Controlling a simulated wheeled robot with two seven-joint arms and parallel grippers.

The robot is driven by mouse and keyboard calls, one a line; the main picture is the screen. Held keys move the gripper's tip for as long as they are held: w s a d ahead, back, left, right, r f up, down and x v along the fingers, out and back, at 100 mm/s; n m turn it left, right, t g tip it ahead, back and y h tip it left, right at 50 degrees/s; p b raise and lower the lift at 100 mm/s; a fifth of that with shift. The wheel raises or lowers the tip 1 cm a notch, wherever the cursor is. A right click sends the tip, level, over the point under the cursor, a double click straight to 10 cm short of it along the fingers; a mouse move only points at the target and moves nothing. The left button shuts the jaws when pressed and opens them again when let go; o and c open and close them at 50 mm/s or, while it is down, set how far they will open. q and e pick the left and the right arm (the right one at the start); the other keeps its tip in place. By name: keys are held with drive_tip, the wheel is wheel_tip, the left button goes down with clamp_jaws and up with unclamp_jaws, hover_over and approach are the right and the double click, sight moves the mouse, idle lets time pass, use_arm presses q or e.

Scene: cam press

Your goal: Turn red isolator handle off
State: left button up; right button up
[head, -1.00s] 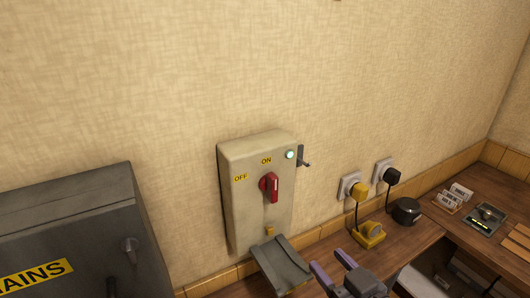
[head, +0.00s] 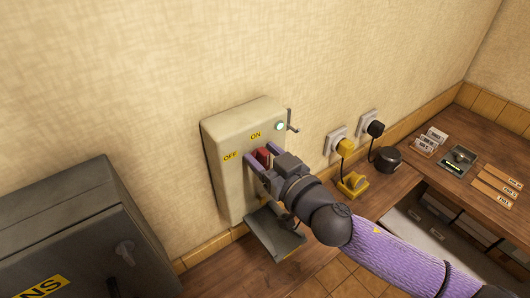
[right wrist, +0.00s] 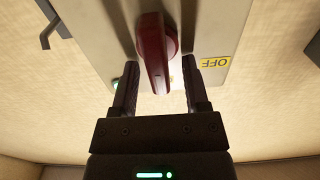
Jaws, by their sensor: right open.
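The red isolator handle (head: 262,157) is on the front of a beige switch box (head: 223,190) on the wall, below a yellow ON label (head: 255,136) and right of an OFF label (head: 230,156). In the head view my right gripper (head: 262,160) is at the handle and partly hides it. In the right wrist view the red handle (right wrist: 152,50) stands between the two open fingers of my right gripper (right wrist: 161,78), with visible gaps on both sides. A lamp (head: 280,126) on the box is lit. My left gripper is not in view.
A grey hinged flap (head: 275,240) hangs below the box. A metal lever (head: 291,120) sticks out at its right side. Yellow and black plugs (head: 345,146) are right of it. A dark grey MAINS cabinet (head: 70,225) stands at the left. The wooden bench (head: 400,178) runs along the wall.

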clamp_jaws()
idle(0.5)
drive_tip(key=n+p, duration=0.1)
drive_tip(key=n, duration=0.2)
drive_tip(key=shift+s+a, duration=0.1)
drive_tip(key=shift+a, duration=0.1)
drive_tip(key=shift+s+a+f+n+p, duration=0.2)
drive_tip(key=shift+f+n+p, duration=0.1)
drive_tip(key=shift+n, duration=2.2)
drive_tip(key=shift+s+a+f+n+p, duration=0.15)
drive_tip(key=shift+f+n+p, duration=0.15)
drive_tip(key=shift+n, duration=2.2)
drive_tip(key=shift+s+a+f+n+p, duration=0.1)
drive_tip(key=shift+a+f+n+p, duration=0.15)
drive_tip(key=shift+n, duration=2.25)
drive_tip(key=shift+f, duration=0.1)
